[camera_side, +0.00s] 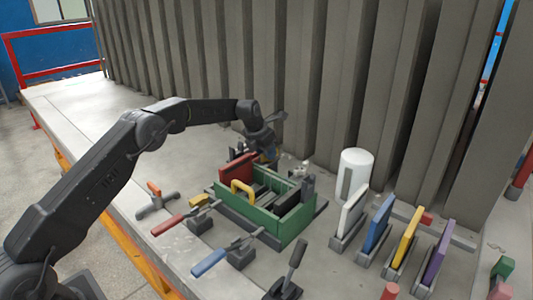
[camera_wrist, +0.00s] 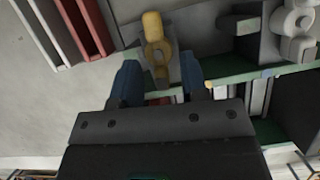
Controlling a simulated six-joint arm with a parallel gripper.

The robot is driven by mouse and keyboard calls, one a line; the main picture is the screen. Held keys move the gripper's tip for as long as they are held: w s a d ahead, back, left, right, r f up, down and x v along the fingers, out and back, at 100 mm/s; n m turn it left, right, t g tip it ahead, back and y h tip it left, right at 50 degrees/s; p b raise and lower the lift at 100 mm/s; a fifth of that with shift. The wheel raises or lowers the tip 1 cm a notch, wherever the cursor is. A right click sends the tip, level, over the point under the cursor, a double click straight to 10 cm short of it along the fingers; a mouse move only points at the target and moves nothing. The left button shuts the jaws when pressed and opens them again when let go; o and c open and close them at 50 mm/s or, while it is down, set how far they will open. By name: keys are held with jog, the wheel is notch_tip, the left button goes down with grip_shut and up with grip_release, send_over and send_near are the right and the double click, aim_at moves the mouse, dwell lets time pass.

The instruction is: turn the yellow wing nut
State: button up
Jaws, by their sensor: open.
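The yellow wing nut (camera_wrist: 153,42) shows in the wrist view as a long yellow piece with a ring in its middle, its wings pointing up and down the picture. It sits on a grey block. My gripper (camera_wrist: 158,72) is open, with one blue finger on each side of the nut's lower end and a gap at both sides. In the side view my gripper (camera_side: 268,156) is low at the back of the green mould box (camera_side: 262,222). I cannot make out the wing nut there. Whether the fingers are level with the nut is unclear.
A red panel (camera_side: 237,167) stands in the box beside my gripper. Clamps with a red handle (camera_side: 167,225) and a blue handle (camera_side: 209,263) stand in front. A white cylinder (camera_side: 359,165) and several slotted panels are at right. The bench is clear at the far left.

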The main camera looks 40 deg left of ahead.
jog(key=shift+w+f, duration=0.2)
jog(key=shift+f, duration=0.3)
jog(key=c, duration=0.7)
jog(key=shift+o, duration=0.2)
jog(key=shift+m+h, duration=0.3)
jog(key=shift+m, duration=0.5)
jog(key=o, duration=0.7)
jog(key=shift+c, duration=0.2)
jog(key=shift+r, duration=0.1)
jog(key=v, duration=1.3)
jog(key=shift+r, duration=0.35)
